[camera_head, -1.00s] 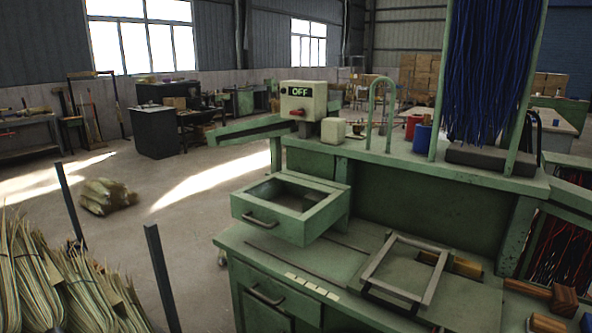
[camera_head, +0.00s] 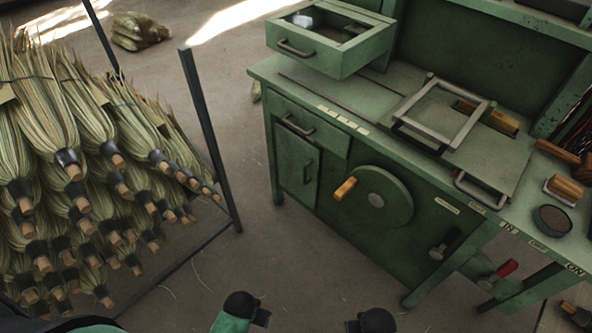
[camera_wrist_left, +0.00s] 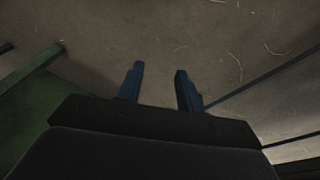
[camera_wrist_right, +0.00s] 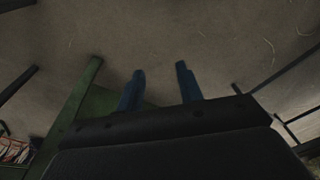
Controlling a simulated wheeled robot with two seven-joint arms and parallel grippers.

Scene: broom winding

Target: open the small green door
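The small green door (camera_head: 295,163) is on the left front of the green workbench, below a drawer (camera_head: 306,129). It looks shut and has a dark upright handle (camera_head: 308,172) near its right side. My left gripper (camera_wrist_left: 160,69) is open and empty in the left wrist view, over bare floor. My right gripper (camera_wrist_right: 160,69) is also open and empty in its wrist view, with floor beyond the fingers. In the head view only dark and green parts of my arms show at the bottom edge, well apart from the door; the fingers cannot be made out there.
A rack of broom heads (camera_head: 75,160) with a dark post (camera_head: 208,130) stands left of the bench. A wheel with a wooden crank (camera_head: 374,198) sticks out right of the door. An upper drawer (camera_head: 328,50) is pulled open. Floor (camera_head: 240,240) before the door is clear.

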